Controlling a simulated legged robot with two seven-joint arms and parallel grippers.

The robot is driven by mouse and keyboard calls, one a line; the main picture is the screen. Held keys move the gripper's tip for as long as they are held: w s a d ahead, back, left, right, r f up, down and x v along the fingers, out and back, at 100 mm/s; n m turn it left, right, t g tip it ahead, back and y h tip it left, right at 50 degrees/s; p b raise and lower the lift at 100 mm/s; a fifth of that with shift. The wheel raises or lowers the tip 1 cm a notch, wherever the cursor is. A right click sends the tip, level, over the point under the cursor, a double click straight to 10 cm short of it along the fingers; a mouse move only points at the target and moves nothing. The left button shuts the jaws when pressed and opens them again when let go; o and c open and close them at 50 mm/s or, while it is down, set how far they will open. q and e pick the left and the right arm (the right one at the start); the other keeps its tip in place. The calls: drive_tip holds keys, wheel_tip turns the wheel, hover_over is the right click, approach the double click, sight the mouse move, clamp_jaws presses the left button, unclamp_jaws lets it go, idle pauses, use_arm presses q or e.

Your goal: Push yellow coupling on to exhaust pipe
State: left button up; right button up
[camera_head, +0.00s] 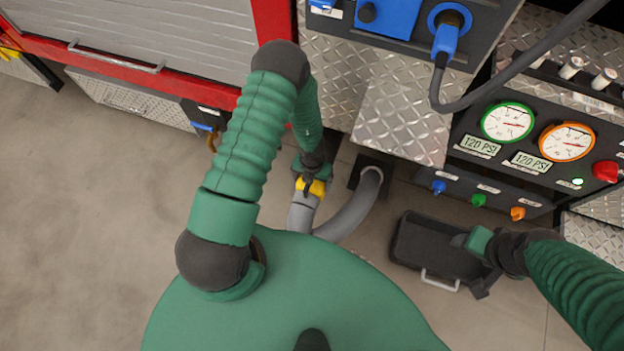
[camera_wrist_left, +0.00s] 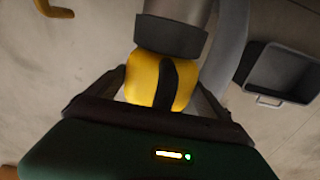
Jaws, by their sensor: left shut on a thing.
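The yellow coupling (camera_head: 318,188) sits at the end of a grey hose (camera_head: 302,215) low beside the truck. My left gripper (camera_head: 309,180) is shut on it. In the left wrist view the yellow coupling (camera_wrist_left: 150,82) lies between the fingers of my left gripper (camera_wrist_left: 165,88), with a dark collar (camera_wrist_left: 170,38) and a grey tube beyond it. A grey curved pipe (camera_head: 362,208) runs up to a dark bracket under the truck, just right of the coupling; I cannot tell whether it is the exhaust pipe. My right gripper (camera_head: 466,240) is over a black tray; its fingers are unclear.
The black tray (camera_head: 415,242) with a pale handle lies on the floor at right and also shows in the left wrist view (camera_wrist_left: 280,72). The gauge panel (camera_head: 540,140) and a blue plug with a black cable (camera_head: 447,40) are on the truck. The floor at left is clear.

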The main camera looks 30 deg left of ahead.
use_arm(q)
drive_tip(key=shift+w+p, duration=0.25)
drive_tip(key=shift+p, duration=0.1)
idle(0.3)
drive_tip(key=o, duration=1.8)
